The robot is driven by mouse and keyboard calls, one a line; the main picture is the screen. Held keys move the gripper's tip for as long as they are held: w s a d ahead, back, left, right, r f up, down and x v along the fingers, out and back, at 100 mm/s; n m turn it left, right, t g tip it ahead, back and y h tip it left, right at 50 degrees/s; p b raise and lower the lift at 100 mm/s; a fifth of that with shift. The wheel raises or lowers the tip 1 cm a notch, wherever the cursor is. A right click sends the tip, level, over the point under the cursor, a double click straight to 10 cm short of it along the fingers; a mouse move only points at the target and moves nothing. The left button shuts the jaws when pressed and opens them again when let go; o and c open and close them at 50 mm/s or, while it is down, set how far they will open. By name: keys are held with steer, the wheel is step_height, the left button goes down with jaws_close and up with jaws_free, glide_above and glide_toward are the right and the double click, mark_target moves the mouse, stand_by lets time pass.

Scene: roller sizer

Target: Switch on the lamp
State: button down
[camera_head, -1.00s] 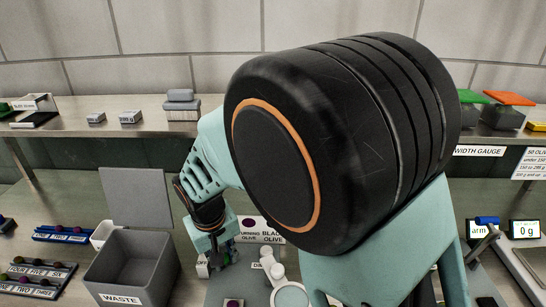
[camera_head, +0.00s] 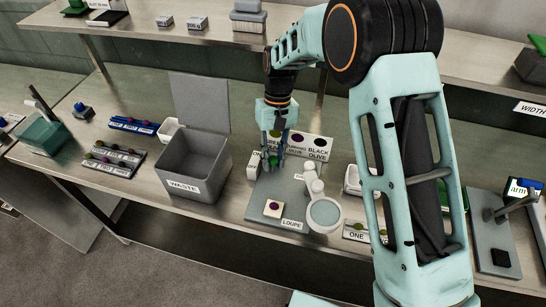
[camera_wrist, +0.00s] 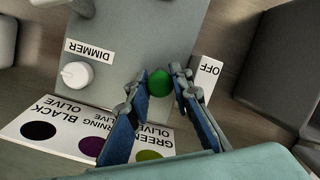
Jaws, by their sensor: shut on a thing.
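The loupe lamp, with its round pale lens (camera_head: 325,214) and white jointed post (camera_head: 312,188), stands on a grey base plate (camera_head: 262,208) labelled LOUPE. My gripper (camera_head: 274,160) reaches down at the rear left of this plate. In the wrist view my gripper (camera_wrist: 167,80) has its two blue-padded fingers closed around a round green knob (camera_wrist: 159,83). An OFF label (camera_wrist: 209,72) stands beside the right finger. A white dimmer knob (camera_wrist: 77,75) with a DIMMER label lies to the left, apart from the fingers. Whether the lamp is lit is hard to tell.
An olive colour card (camera_head: 310,147) stands behind the plate. The grey waste bin (camera_head: 195,165) is to the left, with labelled racks (camera_head: 115,160) beyond it.

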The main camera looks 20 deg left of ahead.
stand_by(0.3)
steer(key=c, duration=2)
jaws_free()
steer(key=shift+c, duration=0.2)
steer(key=v, duration=0.7)
steer(key=shift+r, duration=0.25)
steer(key=shift+w, duration=0.1)
